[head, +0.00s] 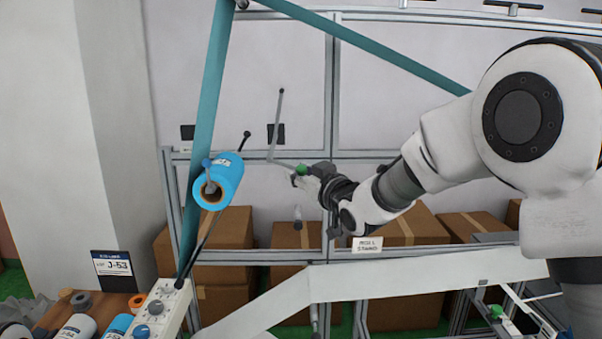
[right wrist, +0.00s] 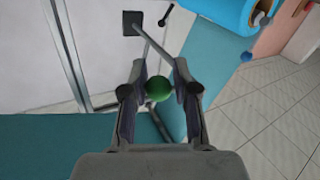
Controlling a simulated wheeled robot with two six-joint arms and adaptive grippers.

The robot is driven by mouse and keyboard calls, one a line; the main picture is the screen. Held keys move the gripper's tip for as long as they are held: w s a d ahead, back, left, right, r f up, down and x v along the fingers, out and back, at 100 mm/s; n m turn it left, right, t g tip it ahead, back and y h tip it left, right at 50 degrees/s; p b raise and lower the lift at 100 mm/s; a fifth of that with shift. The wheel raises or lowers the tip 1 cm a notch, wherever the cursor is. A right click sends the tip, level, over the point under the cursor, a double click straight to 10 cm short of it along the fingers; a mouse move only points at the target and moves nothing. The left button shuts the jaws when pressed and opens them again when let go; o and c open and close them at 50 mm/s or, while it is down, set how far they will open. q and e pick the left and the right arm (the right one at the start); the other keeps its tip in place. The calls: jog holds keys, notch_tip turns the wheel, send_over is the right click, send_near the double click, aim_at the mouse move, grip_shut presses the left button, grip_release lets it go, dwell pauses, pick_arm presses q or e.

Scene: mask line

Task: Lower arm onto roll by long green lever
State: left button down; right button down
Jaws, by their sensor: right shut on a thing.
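My right gripper (head: 303,178) is shut on the green knob (head: 301,169) of the long lever, in front of the metal frame. In the right wrist view the green knob (right wrist: 159,89) sits between the two fingers. A thin grey arm (head: 275,125) rises beside the lever to a dark tip. The blue roll (head: 229,174) with a brown core is to the left of the gripper, clear of it. The roll (right wrist: 228,10) also shows at the top of the right wrist view. My left gripper is not in view.
A teal web (head: 207,105) runs down on the left, and another crosses to the upper right. A white control box (head: 163,308) with knobs and a J-53 sign (head: 112,264) stand lower left. Cardboard boxes (head: 225,235) are behind the frame. A white strip (head: 400,276) crosses below the gripper.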

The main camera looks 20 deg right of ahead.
jog(key=shift+r, duration=0.45)
